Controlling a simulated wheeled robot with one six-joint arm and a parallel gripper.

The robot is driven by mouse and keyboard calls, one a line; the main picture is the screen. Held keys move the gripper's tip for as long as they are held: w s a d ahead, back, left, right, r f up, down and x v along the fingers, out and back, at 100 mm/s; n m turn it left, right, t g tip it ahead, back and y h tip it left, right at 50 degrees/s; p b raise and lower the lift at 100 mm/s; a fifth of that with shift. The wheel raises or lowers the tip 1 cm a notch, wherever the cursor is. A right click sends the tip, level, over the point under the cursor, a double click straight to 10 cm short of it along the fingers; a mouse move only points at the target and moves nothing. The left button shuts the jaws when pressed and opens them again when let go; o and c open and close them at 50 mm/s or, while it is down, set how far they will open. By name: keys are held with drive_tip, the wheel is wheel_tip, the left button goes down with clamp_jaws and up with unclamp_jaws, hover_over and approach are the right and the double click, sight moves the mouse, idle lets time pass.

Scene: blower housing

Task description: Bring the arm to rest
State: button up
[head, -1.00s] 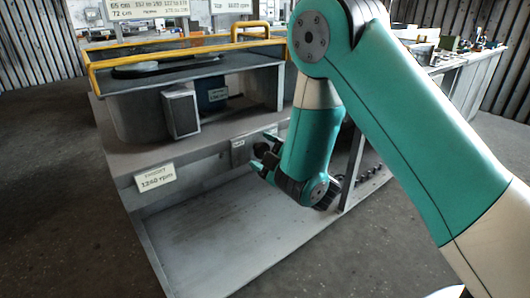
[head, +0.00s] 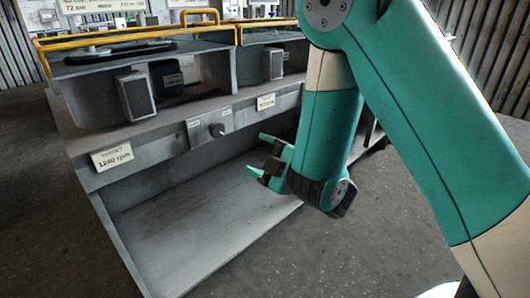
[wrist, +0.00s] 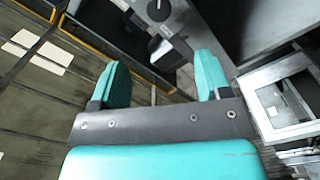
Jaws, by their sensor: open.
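My gripper (head: 262,157) hangs at the end of my teal arm, in front of the blower housing (head: 150,165), to the right of the knob in the head view. Its two teal fingers are spread apart with nothing between them. In the wrist view my gripper (wrist: 160,85) also shows its fingers wide apart and empty. A dark round knob (head: 217,130) sits on a small plate on the housing's front rail. The knob appears beyond the fingers in the wrist view (wrist: 159,10). My gripper looks apart from the knob and the housing.
A label reading 1240 rpm (head: 112,157) is on the front rail. A yellow rail (head: 110,37) runs along the housing's top. A grey open tray (head: 190,235) lies below the rail. Bare floor (head: 350,250) spreads in front at the right.

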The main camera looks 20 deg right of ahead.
drive_tip(key=shift+s+d, duration=0.35)
drive_tip(key=shift+s, duration=0.2)
drive_tip(key=shift+d, duration=0.1)
